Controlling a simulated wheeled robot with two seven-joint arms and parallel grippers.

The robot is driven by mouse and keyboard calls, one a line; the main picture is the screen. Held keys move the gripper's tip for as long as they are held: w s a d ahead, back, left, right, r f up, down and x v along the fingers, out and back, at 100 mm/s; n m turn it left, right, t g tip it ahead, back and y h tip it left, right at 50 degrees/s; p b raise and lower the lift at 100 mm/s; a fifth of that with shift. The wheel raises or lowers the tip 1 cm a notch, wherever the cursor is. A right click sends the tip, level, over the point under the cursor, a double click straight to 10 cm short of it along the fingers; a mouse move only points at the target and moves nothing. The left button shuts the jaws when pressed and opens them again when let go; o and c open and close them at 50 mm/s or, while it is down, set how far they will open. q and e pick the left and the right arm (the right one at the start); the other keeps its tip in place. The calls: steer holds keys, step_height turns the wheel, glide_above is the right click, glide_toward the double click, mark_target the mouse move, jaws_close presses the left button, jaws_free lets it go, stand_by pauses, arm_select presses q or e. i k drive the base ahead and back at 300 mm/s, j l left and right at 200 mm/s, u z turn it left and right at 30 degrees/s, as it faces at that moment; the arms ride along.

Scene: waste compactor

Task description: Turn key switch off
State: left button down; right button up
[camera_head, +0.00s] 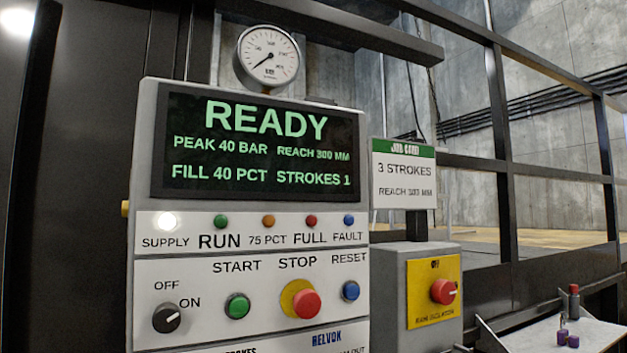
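The key switch (167,318) is a round black knob at the lower left of the grey control panel (146,210). Its white pointer is turned to the upper right, toward the ON label (190,303). The OFF label (166,285) is above the knob. The supply lamp (167,220) looks bright white. The display (262,147) reads READY, peak 40 bar, reach 300 mm, fill 40 pct, strokes 1. Neither of my grippers shows in the head view.
Right of the switch are a green start button (237,306), red stop button (306,303) and blue reset button (351,291). A red isolator knob (443,291) is on a yellow plate. A shelf (535,339) holds small items at lower right.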

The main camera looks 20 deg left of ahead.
mark_target(167, 316)
steer(key=u, duration=1.45)
